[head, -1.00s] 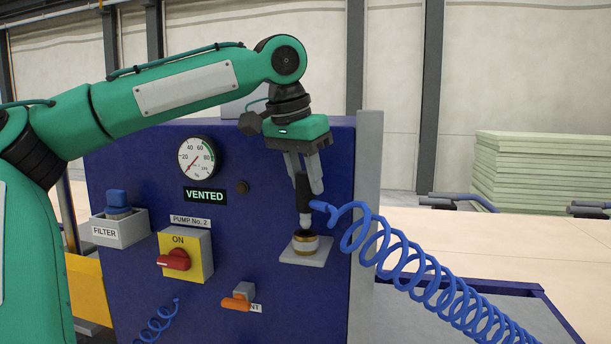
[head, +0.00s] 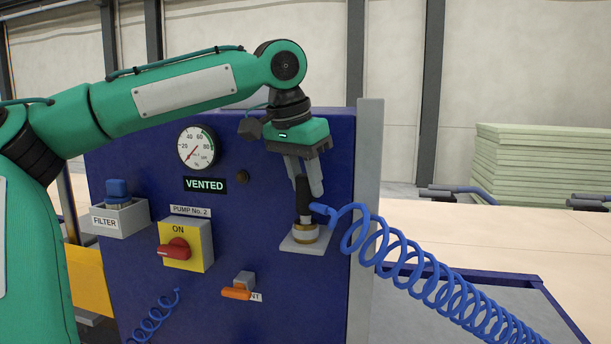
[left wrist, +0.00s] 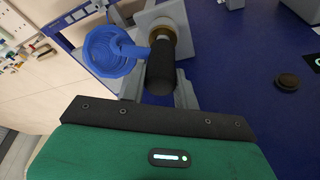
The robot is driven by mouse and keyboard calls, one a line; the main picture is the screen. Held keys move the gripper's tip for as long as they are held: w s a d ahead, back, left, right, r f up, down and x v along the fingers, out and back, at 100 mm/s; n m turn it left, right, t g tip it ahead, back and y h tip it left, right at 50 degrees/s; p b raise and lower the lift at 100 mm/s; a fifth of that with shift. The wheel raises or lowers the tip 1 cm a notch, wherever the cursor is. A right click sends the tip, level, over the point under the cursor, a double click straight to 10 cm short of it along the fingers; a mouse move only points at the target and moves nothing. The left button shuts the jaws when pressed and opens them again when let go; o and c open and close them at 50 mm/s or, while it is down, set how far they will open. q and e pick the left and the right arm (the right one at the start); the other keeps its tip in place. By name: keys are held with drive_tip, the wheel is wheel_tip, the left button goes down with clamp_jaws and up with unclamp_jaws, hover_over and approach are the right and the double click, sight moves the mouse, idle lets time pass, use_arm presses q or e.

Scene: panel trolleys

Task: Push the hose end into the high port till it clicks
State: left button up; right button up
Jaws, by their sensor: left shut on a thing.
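My left gripper (head: 304,177) is shut on the black grip of the hose end (head: 303,192), which it holds upright with the metal tip down. The hose end also shows in the left wrist view (left wrist: 161,72), between the fingers. The brass port (head: 305,234) sits on a light square plate (head: 301,246) on the blue pump panel. The hose end's tip meets the top of the port in line with it; how deep it sits I cannot tell. The blue coiled hose (head: 400,258) leaves the grip to the right. My right gripper is not in view.
The blue panel carries a gauge (head: 196,147), a lit VENTED sign (head: 205,185), a red switch on a yellow box (head: 187,244), an orange-handled lever (head: 239,290) and a filter box (head: 119,216). A grey post (head: 368,200) stands right of the port.

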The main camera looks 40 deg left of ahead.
use_arm(q)
drive_tip(key=shift+f, duration=0.75)
drive_tip(key=o, duration=1.2)
drive_tip(key=shift+c, duration=0.2)
drive_tip(key=shift+p+v, duration=0.4)
drive_tip(key=shift+v, duration=3.65)
drive_tip(key=shift+f, duration=0.1)
